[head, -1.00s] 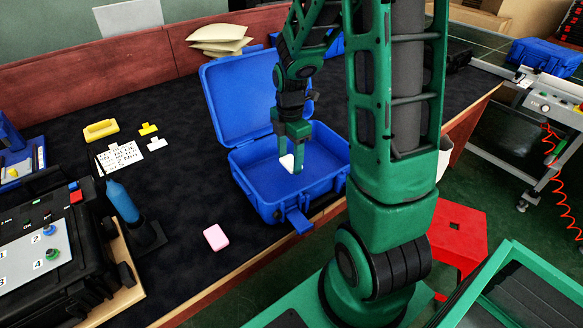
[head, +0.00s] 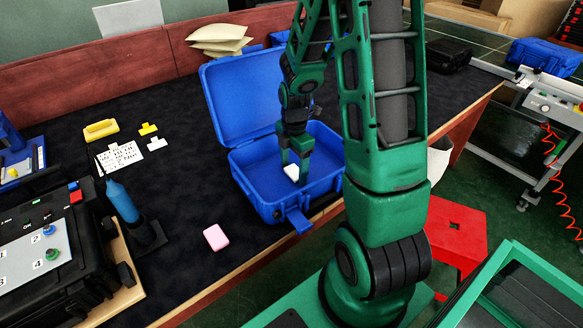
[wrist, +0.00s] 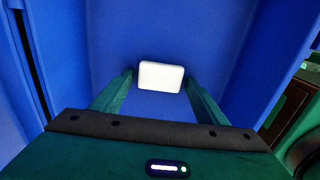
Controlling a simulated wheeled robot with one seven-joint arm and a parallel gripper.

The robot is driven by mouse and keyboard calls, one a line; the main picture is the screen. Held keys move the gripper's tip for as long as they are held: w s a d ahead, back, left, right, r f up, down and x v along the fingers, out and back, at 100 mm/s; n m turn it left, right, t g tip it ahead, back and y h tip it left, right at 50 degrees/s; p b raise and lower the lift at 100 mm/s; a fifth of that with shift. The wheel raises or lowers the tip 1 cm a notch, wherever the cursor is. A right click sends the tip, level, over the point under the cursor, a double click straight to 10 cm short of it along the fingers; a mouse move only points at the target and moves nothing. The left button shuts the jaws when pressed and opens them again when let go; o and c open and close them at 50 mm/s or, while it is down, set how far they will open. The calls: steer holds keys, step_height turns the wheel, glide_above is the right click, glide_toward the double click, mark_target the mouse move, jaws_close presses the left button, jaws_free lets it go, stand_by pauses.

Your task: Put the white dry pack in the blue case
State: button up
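The blue case (head: 240,170) stands open on the dark bench top, its lid (head: 240,100) tilted back. The white dry pack (head: 291,172) is inside the case, low between my fingertips, and appears to lie on the floor. My gripper (head: 293,170) points down into the case with its fingers apart. In the wrist view, the pack (wrist: 161,76) shows between and beyond the fingertips (wrist: 160,82), with a small gap at the left finger. Contact at the right finger is hard to tell.
A pink block (head: 216,237) lies on the bench in front of the case. A blue bottle (head: 122,201), yellow and white pieces and a black control case (head: 40,250) are at left. Beige bags (head: 218,40) lie behind the lid. The bench between is clear.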

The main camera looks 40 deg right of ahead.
mark_target(293, 171)
steer(key=shift+r, duration=0.1)
step_height(293, 171, up, 10)
steer(key=r, duration=0.1)
steer(key=s+r+m, duration=0.4)
steer(key=s+m, duration=0.7)
steer(key=m, duration=0.1)
steer(key=s+r+m, duration=0.3)
steer(key=s+m, duration=0.8)
steer(key=s, duration=0.1)
steer(key=shift+a+r+m, duration=0.4)
steer(key=shift+s, duration=0.1)
steer(key=shift+w+f, duration=0.25)
steer(key=shift+w, duration=0.4)
